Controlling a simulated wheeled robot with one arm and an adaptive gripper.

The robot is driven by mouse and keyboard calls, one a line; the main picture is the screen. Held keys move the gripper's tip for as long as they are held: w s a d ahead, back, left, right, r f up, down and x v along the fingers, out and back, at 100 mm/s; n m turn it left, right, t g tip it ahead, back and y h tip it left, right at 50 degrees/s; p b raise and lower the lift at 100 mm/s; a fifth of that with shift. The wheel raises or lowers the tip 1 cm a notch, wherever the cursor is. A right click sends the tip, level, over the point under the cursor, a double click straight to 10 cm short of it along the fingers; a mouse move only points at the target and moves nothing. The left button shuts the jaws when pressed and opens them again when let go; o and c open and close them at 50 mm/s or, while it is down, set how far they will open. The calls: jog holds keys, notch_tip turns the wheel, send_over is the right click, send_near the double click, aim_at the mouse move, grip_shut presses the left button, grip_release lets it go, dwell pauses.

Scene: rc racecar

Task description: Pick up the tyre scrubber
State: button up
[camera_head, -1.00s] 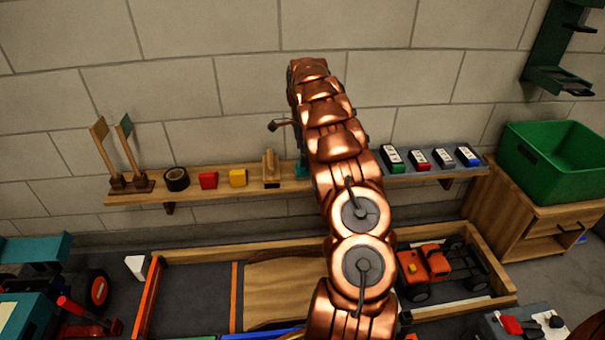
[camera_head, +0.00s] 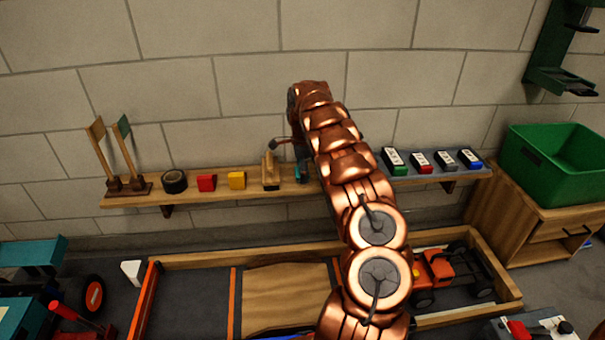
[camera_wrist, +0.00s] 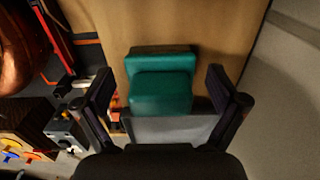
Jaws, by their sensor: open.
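A teal block with a smaller raised teal part, which I take to be the tyre scrubber (camera_wrist: 160,95), lies between my fingers in the wrist view. My gripper (camera_wrist: 160,76) is open, one dark finger on each side of it, with a visible gap at both sides. I cannot tell how far above the block the fingertips are. In the head view a bit of the teal scrubber (camera_head: 301,171) shows on the wall shelf (camera_head: 222,193), beside my copper arm. My arm hides the gripper there.
A wooden brush-like block (camera_head: 270,173) stands close left of the scrubber, then yellow (camera_head: 237,180) and red (camera_head: 206,182) blocks and black tape (camera_head: 174,181). Several small packs stand on the grey mat (camera_head: 400,171) at right. A green bin (camera_head: 551,165) is far right.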

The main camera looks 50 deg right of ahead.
jog(key=c, duration=1.3)
notch_tip(320, 180, up, 4)
jog(key=shift+a+r+p, duration=0.1)
jog(key=shift+p, duration=1.1)
jog(key=shift+s+a+f, duration=0.25)
jog(key=shift+s+a, duration=0.1)
jog(key=shift+s, duration=0.1)
jog(key=shift+s+a+r+p, duration=0.2)
jog(key=shift+s+a+p, duration=0.45)
jog(key=shift+s+a, duration=1.1)
jog(key=shift+s+a+r+p, duration=0.25)
jog(key=shift+s+a+p, duration=0.4)
jog(key=shift+s+a, duration=1.05)
jog(key=shift+s+a+r+p, duration=0.2)
jog(key=shift+s+a+p, duration=0.45)
jog(key=shift+s+a, duration=1.1)
jog(key=shift+s+d, duration=0.45)
jog(key=shift+d, duration=0.05)
